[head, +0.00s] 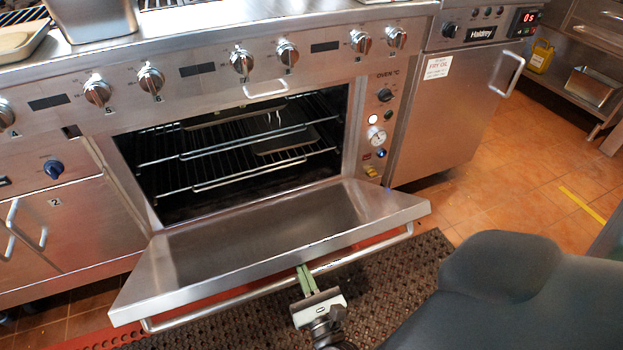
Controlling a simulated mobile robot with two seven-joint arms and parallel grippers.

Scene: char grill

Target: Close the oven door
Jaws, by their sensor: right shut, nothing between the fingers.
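The oven door (270,240) hangs open, folded down and outward from the steel range. A long bar handle (370,248) runs along its outer edge. The dark oven cavity (180,200) shows behind it with wire racks (235,150) and a flat tray inside. My right gripper (304,270) is at the door's outer edge, near the middle of the bar handle. Its narrow green fingers are shut with nothing between them. They overlap the handle in the picture; I cannot tell if they touch it. My left gripper is not in view.
A perforated dark mat (420,270) covers the floor in front of the range. Knobs (242,62) line the panel above. Tiled floor (510,180) is clear at the right.

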